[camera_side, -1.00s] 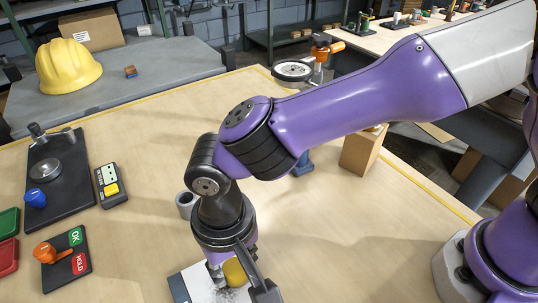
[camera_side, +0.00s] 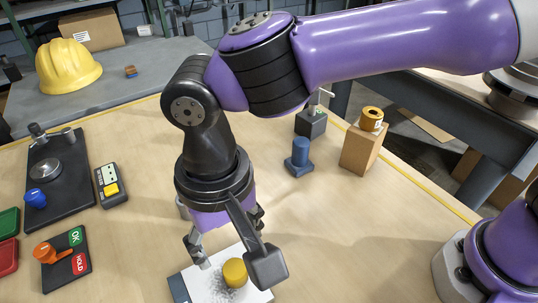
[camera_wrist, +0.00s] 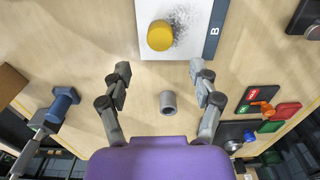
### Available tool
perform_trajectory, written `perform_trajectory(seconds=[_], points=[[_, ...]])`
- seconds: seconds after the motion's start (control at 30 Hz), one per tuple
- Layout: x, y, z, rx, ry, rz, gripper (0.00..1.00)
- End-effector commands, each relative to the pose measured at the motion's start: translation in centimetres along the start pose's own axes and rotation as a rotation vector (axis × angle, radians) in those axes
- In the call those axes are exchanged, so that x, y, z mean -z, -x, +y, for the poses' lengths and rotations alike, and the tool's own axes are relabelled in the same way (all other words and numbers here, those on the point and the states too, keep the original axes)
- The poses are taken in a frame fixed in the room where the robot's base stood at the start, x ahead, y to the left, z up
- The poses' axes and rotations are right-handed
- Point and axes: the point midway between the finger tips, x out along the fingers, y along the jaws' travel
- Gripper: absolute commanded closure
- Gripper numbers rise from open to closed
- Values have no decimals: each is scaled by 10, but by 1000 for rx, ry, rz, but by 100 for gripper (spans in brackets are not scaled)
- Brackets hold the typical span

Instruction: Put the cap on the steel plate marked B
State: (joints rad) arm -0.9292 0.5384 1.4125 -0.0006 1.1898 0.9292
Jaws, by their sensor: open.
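A round yellow cap (camera_side: 235,272) sits on the steel plate (camera_side: 258,293), near the plate's middle in the side view. In the wrist view the yellow cap (camera_wrist: 160,36) rests on the bright plate (camera_wrist: 150,11), whose dark edge strip carries the letter B (camera_wrist: 214,31). My gripper (camera_side: 228,234) is above and behind the cap, apart from it. In the wrist view my gripper (camera_wrist: 160,70) has its two fingers spread wide, with nothing between the tips.
A grey hollow cylinder (camera_wrist: 167,103) stands on the table near my gripper. A blue part (camera_side: 300,158) and a cardboard box (camera_side: 361,150) with an orange-yellow spool (camera_side: 371,119) stand behind. A dark fixture (camera_side: 60,180) and OK/HOLD panel (camera_side: 66,258) lie left.

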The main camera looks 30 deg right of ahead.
Motion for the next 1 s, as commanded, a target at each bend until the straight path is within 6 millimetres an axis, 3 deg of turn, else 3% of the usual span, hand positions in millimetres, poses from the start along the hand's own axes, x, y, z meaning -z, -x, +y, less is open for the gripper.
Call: perform_trajectory(seconds=[0.1, 0.27, 0.37, 0.47, 0.63, 0.7, 0.8, 0.9, 1.0], points=[[0, 25, 0, 4, 0, 3, 29], [0, 45, 0, 2, 0, 1, 29], [6, 56, 11, 12, -6, 9, 29], [21, 72, 45, 46, -13, 43, 29], [36, 99, 150, 107, -21, 179, 29], [30, 102, 193, 111, -20, 251, 29], [13, 99, 243, 92, -18, 347, 29], [-4, 89, 276, 56, -14, 421, 29], [-17, 80, 295, 23, -9, 467, 29]])
